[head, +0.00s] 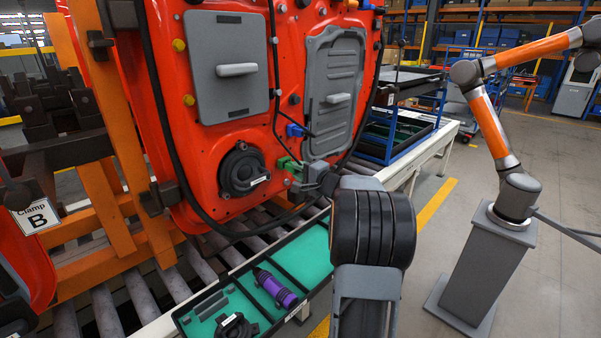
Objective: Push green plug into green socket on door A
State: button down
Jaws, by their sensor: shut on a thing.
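A large orange-red door (220,185) stands upright on the line; no letter shows on it. Low on its right part is a small green connector piece (288,163). My gripper (305,174), dark grey and small in the picture, reaches to it from the right and is shut on a green plug at its tip. Plug and green socket run together in this view, so I cannot tell where one ends or how deep the plug sits. My arm hides the area to the lower right of the gripper.
A blue connector (295,130) with dark cables sits just above. A round black speaker (243,170) is left of the green piece. An orange-and-grey robot arm (495,120) stands at right.

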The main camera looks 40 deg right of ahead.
jog(key=shift+w+a+b, duration=0.2)
jog(key=shift+w+b, duration=0.25)
jog(key=shift+w, duration=0.5)
dwell(0.3)
jog(key=c, duration=0.9)
grip_release()
jog(key=shift+o, duration=0.2)
jog(key=shift+s, duration=0.1)
jog(key=s+d, duration=0.2)
jog(key=s, duration=1.1)
jog(key=s+d+b, duration=0.1)
jog(key=s+d, duration=0.1)
jog(key=s, duration=1)
jog(key=shift+s+d+b, duration=0.3)
jog(key=shift+s, duration=0.1)
